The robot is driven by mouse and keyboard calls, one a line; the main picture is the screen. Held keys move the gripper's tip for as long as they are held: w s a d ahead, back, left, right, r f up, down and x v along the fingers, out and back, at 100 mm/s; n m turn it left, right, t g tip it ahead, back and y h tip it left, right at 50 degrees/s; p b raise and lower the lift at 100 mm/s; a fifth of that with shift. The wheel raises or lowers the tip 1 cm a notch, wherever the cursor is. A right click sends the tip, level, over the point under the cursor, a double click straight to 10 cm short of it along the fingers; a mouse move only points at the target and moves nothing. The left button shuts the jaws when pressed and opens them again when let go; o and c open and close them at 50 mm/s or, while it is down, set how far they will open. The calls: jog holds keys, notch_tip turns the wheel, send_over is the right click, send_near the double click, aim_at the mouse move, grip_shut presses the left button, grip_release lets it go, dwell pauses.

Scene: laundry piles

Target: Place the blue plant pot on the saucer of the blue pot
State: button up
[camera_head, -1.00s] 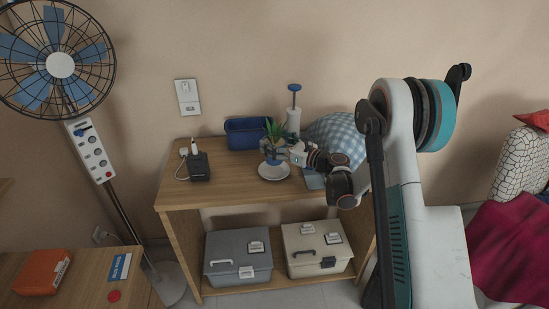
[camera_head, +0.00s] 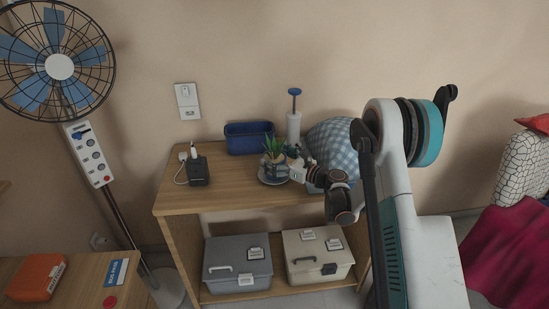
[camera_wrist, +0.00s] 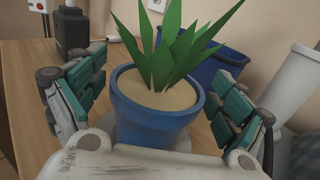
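The blue plant pot (camera_wrist: 155,108) holds pale soil and a spiky green plant; in the head view the pot (camera_head: 272,164) is small and partly covered by my gripper. A saucer (camera_head: 267,181) shows at its base on the wooden table; in the wrist view only pale bits of it show behind the pot. The pot stands upright over the saucer, and seems to rest on it. My gripper (camera_wrist: 158,100) has its fingers spread, one on each side of the pot, with small gaps visible between fingers and pot. In the head view my gripper (camera_head: 288,168) reaches in from the right.
A blue bin (camera_head: 248,141), a white pump bottle (camera_head: 294,126) and a blue checkered item (camera_head: 335,143) stand behind. A black charger (camera_head: 197,171) with a cable is at left. Two toolboxes (camera_head: 237,264) (camera_head: 317,256) sit on the lower shelf. The table's front left is clear.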

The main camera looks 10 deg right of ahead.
dwell(0.3)
jog(key=p+v, duration=0.3)
jog(key=v, duration=0.7)
jog(key=shift+s+d+r+p, duration=0.2)
jog(key=shift+s+p, duration=0.05)
jog(key=shift+p, duration=0.05)
jog(key=shift+s+d+f, duration=0.1)
jog(key=shift+s+d, duration=0.35)
jog(key=shift+s, duration=0.05)
